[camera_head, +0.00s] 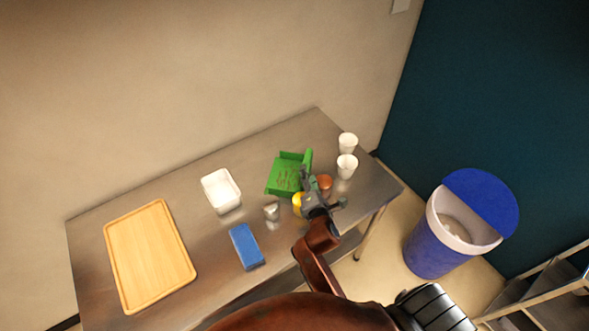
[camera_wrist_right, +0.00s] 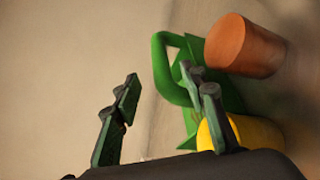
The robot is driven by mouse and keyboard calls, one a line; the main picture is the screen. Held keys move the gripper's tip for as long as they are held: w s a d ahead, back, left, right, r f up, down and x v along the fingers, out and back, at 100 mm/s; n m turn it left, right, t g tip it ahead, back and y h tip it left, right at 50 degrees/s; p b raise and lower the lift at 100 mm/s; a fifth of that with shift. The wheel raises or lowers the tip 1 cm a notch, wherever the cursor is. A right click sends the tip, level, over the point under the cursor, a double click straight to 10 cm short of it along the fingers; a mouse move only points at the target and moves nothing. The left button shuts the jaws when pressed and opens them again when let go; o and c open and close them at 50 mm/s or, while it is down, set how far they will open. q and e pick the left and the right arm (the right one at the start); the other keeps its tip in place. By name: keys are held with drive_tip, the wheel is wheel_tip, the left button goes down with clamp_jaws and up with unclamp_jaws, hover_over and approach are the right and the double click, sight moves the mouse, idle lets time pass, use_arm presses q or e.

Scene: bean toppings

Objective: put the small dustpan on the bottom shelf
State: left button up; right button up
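The green dustpan (camera_head: 285,175) lies on the metal table, towards its right part, with its tray to the left and its raised handle end to the right. My right gripper (camera_head: 320,192) is at the dustpan's near right side, over the table. In the right wrist view the right gripper (camera_wrist_right: 164,86) has its fingers spread. The dustpan's looped green handle (camera_wrist_right: 160,68) shows beyond them, nearer the right finger; I cannot tell whether they touch. A metal shelf rack (camera_head: 550,291) is cut off at the lower right. My left gripper is out of view.
A terracotta cup (camera_wrist_right: 245,45) and a yellow object (camera_wrist_right: 255,132) are close beside the right finger. White cups (camera_head: 347,165), a metal cup (camera_head: 271,211), a blue block (camera_head: 246,247), a white container (camera_head: 220,190) and a wooden tray (camera_head: 112,258) share the table. A blue bin (camera_head: 428,246) stands right.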

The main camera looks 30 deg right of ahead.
drive_tip(key=x, duration=0.2)
drive_tip(key=shift+w+d+f, duration=0.1)
drive_tip(key=shift+w+d, duration=0.15)
drive_tip(key=shift+w, duration=0.1)
drive_tip(key=b+x, duration=0.1)
drive_tip(key=x, duration=0.2)
drive_tip(key=shift+w+f, duration=0.15)
drive_tip(key=shift+w, duration=0.05)
drive_tip(key=shift+w+d, duration=0.15)
drive_tip(key=shift+w, duration=0.1)
drive_tip(key=c, duration=0.6)
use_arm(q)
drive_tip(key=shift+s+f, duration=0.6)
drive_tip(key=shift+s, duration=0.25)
use_arm(e)
clamp_jaws()
